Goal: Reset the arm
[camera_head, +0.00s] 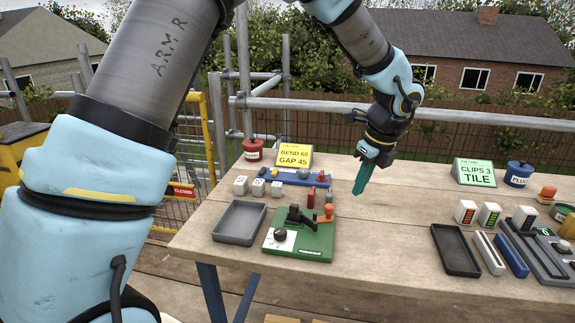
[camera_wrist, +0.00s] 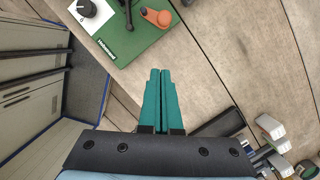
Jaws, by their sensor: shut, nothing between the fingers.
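My gripper (camera_head: 364,180) hangs above the middle of the wooden workbench (camera_head: 375,250), pointing down. Its teal fingers are closed together and hold nothing. In the wrist view the gripper (camera_wrist: 160,75) shows its two fingers side by side, with bare bench beyond the tips. My arm arches across the upper part of the head view.
Left on the bench are a green device (camera_head: 300,240) with a dial, a grey tray (camera_head: 239,222) and a yellow sign (camera_head: 295,155). Right are a green sign (camera_head: 474,173), a dark tray (camera_head: 455,250) and several blocks. The bench middle is clear. Scaffold rails (camera_head: 480,117) run behind.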

